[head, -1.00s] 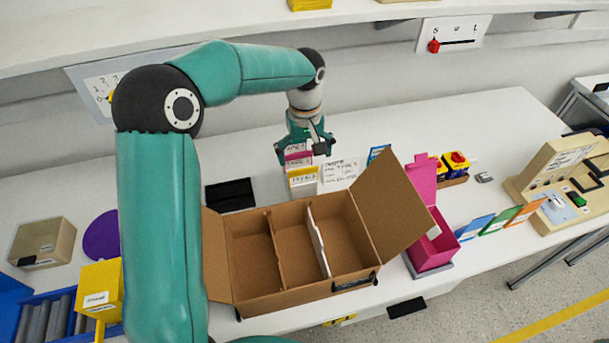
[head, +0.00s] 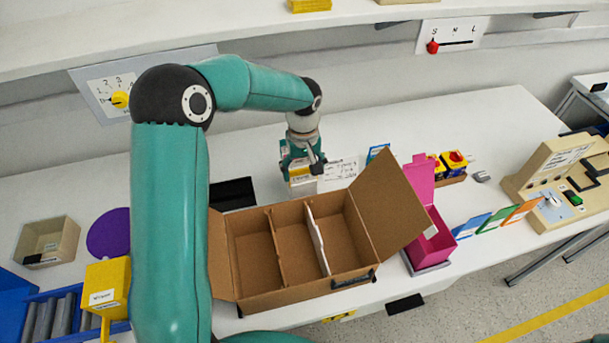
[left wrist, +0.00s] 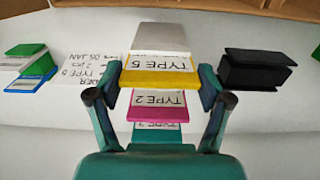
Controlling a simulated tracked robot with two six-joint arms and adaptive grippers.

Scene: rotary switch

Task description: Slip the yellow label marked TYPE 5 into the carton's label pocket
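The yellow label marked TYPE 5 (left wrist: 160,68) stands in a pale holder (left wrist: 160,38), in front of a magenta TYPE 2 label (left wrist: 158,104) and a green one (left wrist: 157,133) in the left wrist view. My left gripper (left wrist: 158,97) is open, with one finger on each side of the labels. Whether the fingers touch the yellow label I cannot tell. In the head view my left gripper (head: 303,166) is low over the holder and hides most of the labels. The open carton (head: 288,294) stands in front, with a black-framed label pocket (head: 353,279) on its near side. My right gripper is out of view.
A written sheet (head: 341,172) and a black block (head: 231,194) lie beside the holder. A magenta box (head: 432,248) stands right of the carton. The carton's raised right flap (head: 378,208) stands near the gripper.

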